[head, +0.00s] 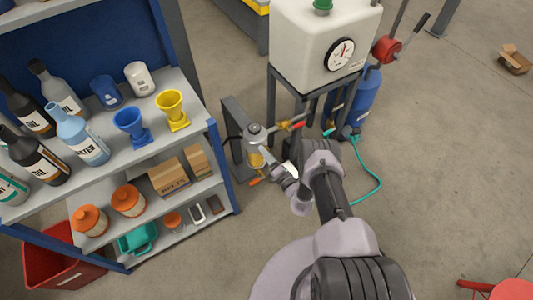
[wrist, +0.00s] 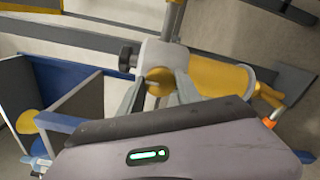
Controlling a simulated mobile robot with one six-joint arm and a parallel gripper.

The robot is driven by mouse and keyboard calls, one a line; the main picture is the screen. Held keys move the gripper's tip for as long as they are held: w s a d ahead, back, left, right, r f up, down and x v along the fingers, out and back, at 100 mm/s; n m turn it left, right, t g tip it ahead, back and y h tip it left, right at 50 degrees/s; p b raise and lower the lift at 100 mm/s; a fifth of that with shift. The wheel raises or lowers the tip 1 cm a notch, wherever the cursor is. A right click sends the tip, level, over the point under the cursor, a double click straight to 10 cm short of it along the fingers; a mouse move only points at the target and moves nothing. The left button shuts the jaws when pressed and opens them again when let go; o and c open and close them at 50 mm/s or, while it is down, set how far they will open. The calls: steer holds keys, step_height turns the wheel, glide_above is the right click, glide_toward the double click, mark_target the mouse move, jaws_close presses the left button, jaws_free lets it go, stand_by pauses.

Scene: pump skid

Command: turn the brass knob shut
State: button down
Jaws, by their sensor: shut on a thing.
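The brass knob (wrist: 158,80) shows in the wrist view, on the front of a pale grey housing (wrist: 172,55). My gripper (wrist: 159,92) has one finger on each side of the knob and is shut on it. The lower part of the knob is partly hidden by the gripper. In the head view my gripper (head: 283,172) reaches the pump fitting (head: 254,133) from the right; the knob cannot be made out there.
A black knob (wrist: 128,56) sits left of the housing, and a yellow cylinder (wrist: 222,80) right of it. A shelf unit (head: 215,165) stands left. A white tank (head: 300,45) stands behind. A teal hose (head: 379,175) lies on the floor at right, which is mostly clear.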

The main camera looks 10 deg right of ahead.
steer(key=shift+s+f, duration=0.1)
steer(key=shift+f, duration=0.05)
steer(key=c, duration=0.8)
jaws_free()
steer(key=shift+c, duration=0.2)
steer(key=p+v, duration=0.4)
steer(key=v, duration=1.3)
steer(key=shift+s, duration=0.15)
steer(key=shift+r, duration=0.2)
